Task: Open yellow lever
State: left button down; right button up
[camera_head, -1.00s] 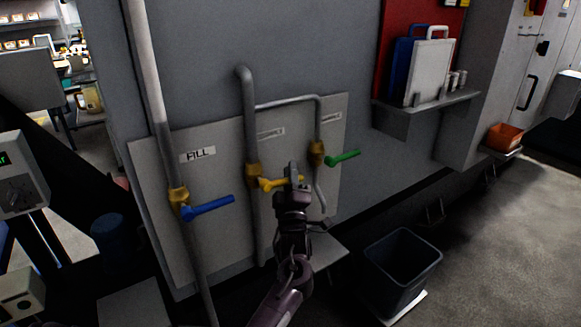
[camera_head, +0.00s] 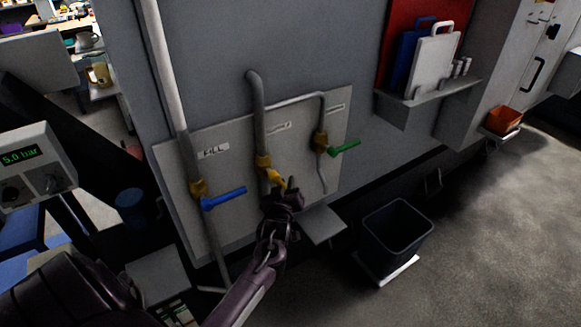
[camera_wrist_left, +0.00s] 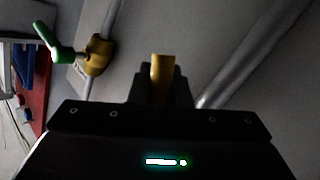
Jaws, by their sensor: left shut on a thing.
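The yellow lever (camera_head: 275,178) sits on a brass valve on the middle pipe in the head view. It slants down to the right from the valve. My left gripper (camera_head: 286,190) is shut on its outer end and hides part of it. In the left wrist view the yellow lever (camera_wrist_left: 162,68) stands between the gripper's fingers (camera_wrist_left: 162,88). My right gripper cannot be made out in these views.
A blue lever (camera_head: 223,198) is on the left pipe under a FILL label. A green lever (camera_head: 345,147) is on the right pipe, also in the left wrist view (camera_wrist_left: 52,43). A dark bin (camera_head: 397,236) stands on the floor at right. A shelf (camera_head: 428,100) juts from the wall.

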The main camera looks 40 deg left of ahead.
pick_arm(q)
jog(key=shift+s+a+f+m+g+p, duration=0.2)
jog(key=shift+s+m+g+p, duration=0.25)
jog(key=shift+p, duration=0.4)
jog(key=shift+s+a+f+m+g+p, duration=0.2)
jog(key=shift+s+m+g+p, duration=0.3)
jog(key=shift+p, duration=0.4)
jog(key=shift+s+a+f+m+g+p, duration=0.1)
jog(key=shift+s+f+m+g+p, duration=0.2)
jog(key=shift+g+p, duration=0.4)
jog(key=c, duration=1.4)
grip_release()
jog(key=shift+o, duration=0.3)
jog(key=shift+r, duration=0.1)
